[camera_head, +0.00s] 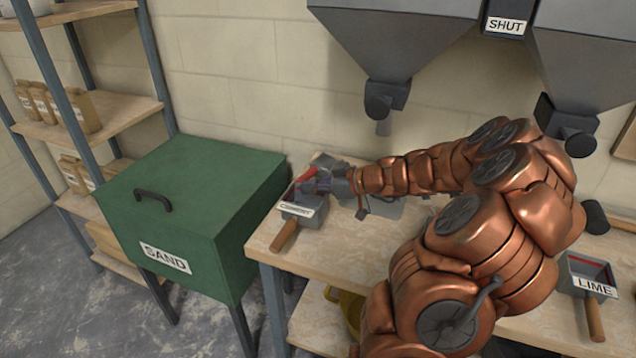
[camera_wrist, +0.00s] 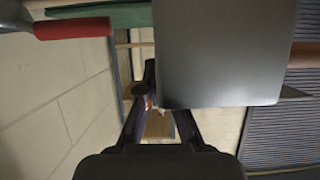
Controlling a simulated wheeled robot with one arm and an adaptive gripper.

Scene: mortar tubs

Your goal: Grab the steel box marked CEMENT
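The steel box marked CEMENT (camera_head: 308,211) stands at the left end of the bench, its wooden handle pointing toward the front. My gripper (camera_head: 325,183) is at or just above the back of this box in the head view; whether it touches is unclear. In the wrist view, my gripper's dark fingers (camera_wrist: 160,95) reach forward beside a large grey metal face, which covers part of the right finger. I cannot tell whether that face belongs to the CEMENT box, or whether the fingers hold anything.
A red handle (camera_wrist: 75,28) lies close by. The green SAND bin (camera_head: 195,205) adjoins the bench (camera_head: 345,252) on the left. The LIME box (camera_head: 588,272) stands at the right. Grey hoppers (camera_head: 400,40) with a SHUT sign (camera_head: 505,26) hang above.

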